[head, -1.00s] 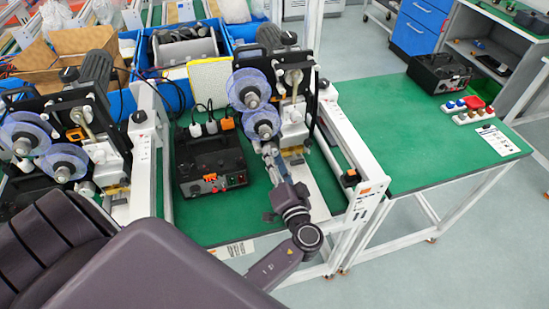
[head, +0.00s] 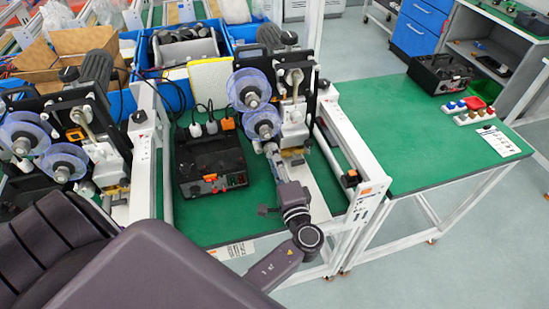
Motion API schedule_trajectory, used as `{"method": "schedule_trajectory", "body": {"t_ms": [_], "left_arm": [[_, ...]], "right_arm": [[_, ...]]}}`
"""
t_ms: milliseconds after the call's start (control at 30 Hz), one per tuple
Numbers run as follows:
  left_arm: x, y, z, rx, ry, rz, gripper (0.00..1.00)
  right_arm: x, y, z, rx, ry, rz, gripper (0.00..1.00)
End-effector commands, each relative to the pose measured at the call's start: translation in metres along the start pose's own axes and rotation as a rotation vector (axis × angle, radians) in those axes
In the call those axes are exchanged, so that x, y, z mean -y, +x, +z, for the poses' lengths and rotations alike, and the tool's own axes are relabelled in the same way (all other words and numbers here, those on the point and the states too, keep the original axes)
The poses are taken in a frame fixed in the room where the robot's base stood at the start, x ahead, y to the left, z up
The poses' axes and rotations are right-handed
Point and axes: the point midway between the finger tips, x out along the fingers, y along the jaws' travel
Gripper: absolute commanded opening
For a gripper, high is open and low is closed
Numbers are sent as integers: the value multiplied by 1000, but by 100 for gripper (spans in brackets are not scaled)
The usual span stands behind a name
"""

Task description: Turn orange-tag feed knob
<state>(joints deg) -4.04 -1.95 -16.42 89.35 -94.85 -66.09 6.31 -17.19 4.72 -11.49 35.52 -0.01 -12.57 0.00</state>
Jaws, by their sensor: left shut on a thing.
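My left gripper (head: 271,150) is at the front of the right-hand reel machine (head: 299,110), just below its lower blue translucent reel (head: 262,123). Its jaws are shut on a small part there, which I take to be the feed knob; the fingers mostly hide it. I cannot make out an orange tag at the jaws. The left-hand reel machine (head: 84,104) bears a small orange tag (head: 75,135) by its crank. My right gripper is not in view.
A black control box (head: 211,160) with orange and green parts stands left of my gripper on the green bench. A white rail (head: 352,150) runs to the right. The right green table (head: 400,135) is mostly clear, with a black case (head: 439,74) at the back.

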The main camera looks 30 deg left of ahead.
Motion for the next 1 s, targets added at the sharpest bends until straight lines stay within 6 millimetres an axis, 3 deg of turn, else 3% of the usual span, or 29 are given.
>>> {"method": "schedule_trajectory", "body": {"t_ms": [500,1000], "left_arm": [[-1,-1,-1,-4,358,3,7],[-2,-2,-2,-6,433,4,7]], "right_arm": [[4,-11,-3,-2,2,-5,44],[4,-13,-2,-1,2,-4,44]]}}
